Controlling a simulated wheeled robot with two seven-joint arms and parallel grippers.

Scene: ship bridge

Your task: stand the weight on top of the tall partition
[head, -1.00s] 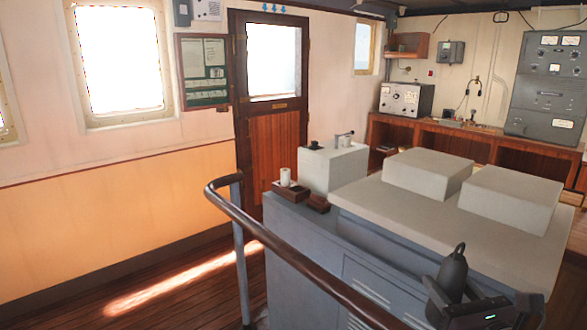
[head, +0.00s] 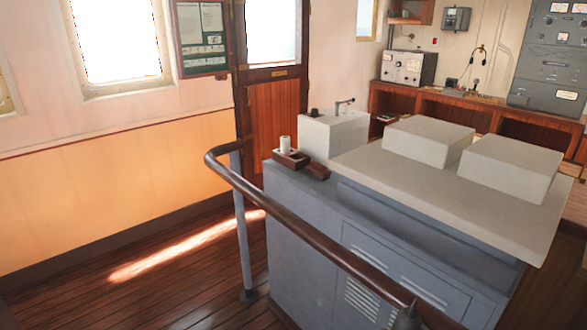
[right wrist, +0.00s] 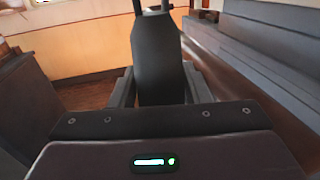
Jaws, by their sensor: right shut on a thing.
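The weight is a dark, tapered body with a narrow loop-like top. In the right wrist view the weight (right wrist: 158,55) stands between the two fingers of my right gripper (right wrist: 160,88), which is shut on it. In the head view only a dark pointed tip, likely the weight's top (head: 412,312), shows at the bottom edge by the handrail; the rest is out of frame. My left gripper is in neither view. I cannot tell which thing is the tall partition.
A brown handrail (head: 300,237) curves in front of a grey cabinet (head: 310,245). Its pale top (head: 400,185) carries two blocks. A white box (head: 333,137) and a brown holder with a white cup (head: 286,145) stand at its left end. Wooden floor (head: 150,295) is clear at left.

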